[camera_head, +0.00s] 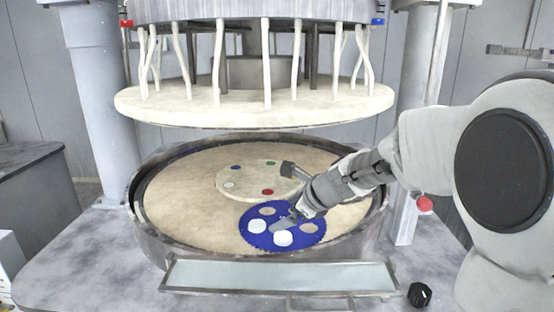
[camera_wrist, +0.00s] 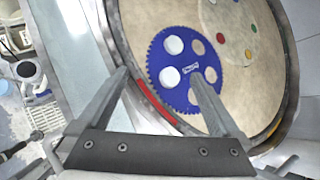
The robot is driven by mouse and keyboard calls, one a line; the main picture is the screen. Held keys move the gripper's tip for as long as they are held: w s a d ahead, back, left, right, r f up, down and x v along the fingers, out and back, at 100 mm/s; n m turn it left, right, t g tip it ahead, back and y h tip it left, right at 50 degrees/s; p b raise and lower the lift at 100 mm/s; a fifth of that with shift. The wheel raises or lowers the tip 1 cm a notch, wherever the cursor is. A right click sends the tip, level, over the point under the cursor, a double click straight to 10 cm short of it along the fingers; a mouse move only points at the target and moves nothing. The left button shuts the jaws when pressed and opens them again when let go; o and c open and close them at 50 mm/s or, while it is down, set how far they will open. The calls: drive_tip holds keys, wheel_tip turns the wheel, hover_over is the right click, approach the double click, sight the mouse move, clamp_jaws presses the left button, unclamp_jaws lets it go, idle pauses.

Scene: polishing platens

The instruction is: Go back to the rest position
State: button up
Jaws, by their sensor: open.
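My gripper (camera_wrist: 158,95) is open, with nothing between its two fingers in the wrist view. In the head view my gripper (camera_head: 290,222) is low over a blue toothed carrier disc. The blue disc (camera_head: 262,208) lies on the beige lower platen (camera_head: 185,200), near its front. It also shows in the wrist view (camera_wrist: 185,50). Two white round pieces, one at the left (camera_head: 257,226) and one at the front (camera_head: 282,239), sit in the disc. Other holes in the disc show beige. I cannot tell whether the gripper touches the disc.
The cream upper platen (camera_head: 255,103) hangs above the lower one on several rods. A metal rim (camera_head: 140,205) surrounds the lower platen. A pale tray (camera_head: 280,276) lies in front. A black knob (camera_head: 420,294) is at front right. Grey columns (camera_head: 100,110) stand beside the platens.

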drive_tip(key=s+d+r+n+h, duration=0.1)
drive_tip(key=s+d+n, duration=0.4)
drive_tip(key=s+n, duration=0.6)
drive_tip(key=s+d+r+n+g+h, duration=0.1)
drive_tip(key=s+d+n+h, duration=0.3)
drive_tip(key=s+n, duration=0.7)
drive_tip(key=s+d, duration=0.2)
drive_tip(key=s, duration=0.6)
drive_tip(key=shift+r+n+g+h, duration=0.15)
drive_tip(key=shift+n+g+h, duration=0.15)
drive_tip(key=shift+n, duration=0.1)
drive_tip(key=shift+s+d, duration=0.1)
drive_tip(key=shift+c, duration=0.2)
